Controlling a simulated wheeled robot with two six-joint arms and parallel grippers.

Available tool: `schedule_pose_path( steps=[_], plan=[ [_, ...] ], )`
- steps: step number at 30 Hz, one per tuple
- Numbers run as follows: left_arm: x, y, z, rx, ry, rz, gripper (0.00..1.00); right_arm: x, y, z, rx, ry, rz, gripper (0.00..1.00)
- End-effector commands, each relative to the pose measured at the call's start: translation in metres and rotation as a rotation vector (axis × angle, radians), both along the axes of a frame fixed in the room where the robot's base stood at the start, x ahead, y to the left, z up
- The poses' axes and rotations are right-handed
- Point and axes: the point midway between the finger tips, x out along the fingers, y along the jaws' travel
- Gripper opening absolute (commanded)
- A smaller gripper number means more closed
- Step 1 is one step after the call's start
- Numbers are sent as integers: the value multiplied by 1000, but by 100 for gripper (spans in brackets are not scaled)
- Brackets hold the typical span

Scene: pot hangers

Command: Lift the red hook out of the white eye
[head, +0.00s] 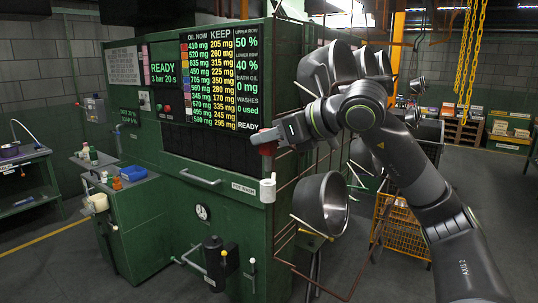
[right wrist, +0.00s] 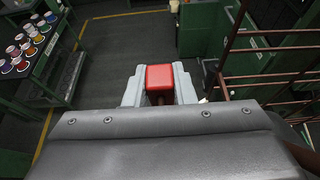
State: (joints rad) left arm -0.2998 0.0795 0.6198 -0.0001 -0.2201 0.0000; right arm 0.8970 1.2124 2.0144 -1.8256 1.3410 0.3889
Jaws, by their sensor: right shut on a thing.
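The red hook (head: 267,149) shows as a small red block at the tip of my right gripper (head: 277,144), in front of the green cabinet's corner. In the right wrist view the red hook (right wrist: 160,77) is clamped between the two pale fingers of my right gripper (right wrist: 159,88). Its lower part is mostly hidden there by the gripper. The white eye (head: 267,190) is a small white fitting on the cabinet's edge, just below the red block in the head view. I cannot tell whether the hook's lower end is inside it. My left gripper is not in view.
The green cabinet (head: 160,215) with a lit display board (head: 222,80) stands beside the gripper. Dark pots (head: 322,203) hang on a brown rack right of it, near my right arm. A side table (right wrist: 30,50) holds several coloured pots. Grey floor (right wrist: 125,45) is open ahead.

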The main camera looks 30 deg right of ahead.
Motion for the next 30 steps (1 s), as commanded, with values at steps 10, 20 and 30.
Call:
schedule_pose_path(
  steps=[10, 20, 30],
  plan=[
    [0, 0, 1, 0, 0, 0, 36, 0, 1, 60, 3, -4, 3, 0],
    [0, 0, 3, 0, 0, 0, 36, 0, 1, 100, 2, -3, 2, 0],
    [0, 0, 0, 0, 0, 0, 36, -5, -3, 117, 0, -2, -2, 0]
  ],
)
